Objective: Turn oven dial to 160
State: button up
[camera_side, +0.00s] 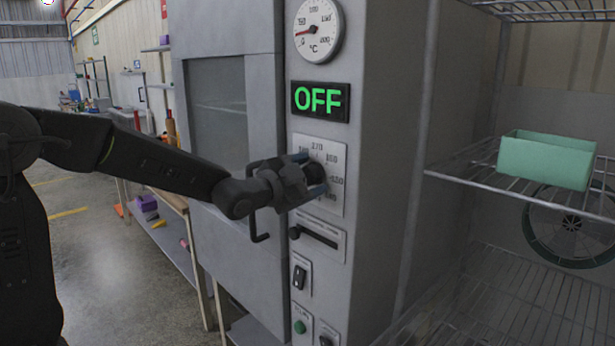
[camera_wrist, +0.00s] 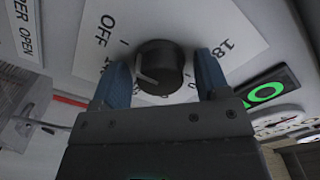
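The oven dial (camera_wrist: 160,68) is a round black knob on a white printed scale plate (camera_side: 333,153). In the wrist view a pale pointer line on the knob points left and slightly down. "OFF" is printed at upper left of the plate and "18" shows at the right; other numbers are partly hidden. My gripper (camera_side: 308,173) is at the dial. Its two blue fingers stand open on either side of the knob, also seen in the wrist view (camera_wrist: 162,60). A gap shows between the right finger and the knob; contact at the left finger is unclear.
Above the dial, a green display (camera_side: 320,101) reads "OFF" and a round temperature gauge (camera_side: 318,30) has its red needle at left. Below are a black slot handle (camera_side: 318,238) and a switch (camera_side: 300,277). A wire shelf with a green bin (camera_side: 545,160) stands right.

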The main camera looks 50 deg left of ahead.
jog(key=c, duration=0.9)
jog(key=shift+n, duration=0.3)
jog(key=n, duration=1.1)
jog(key=shift+n, duration=0.3)
jog(key=n, duration=1)
jog(key=shift+n, duration=2.2)
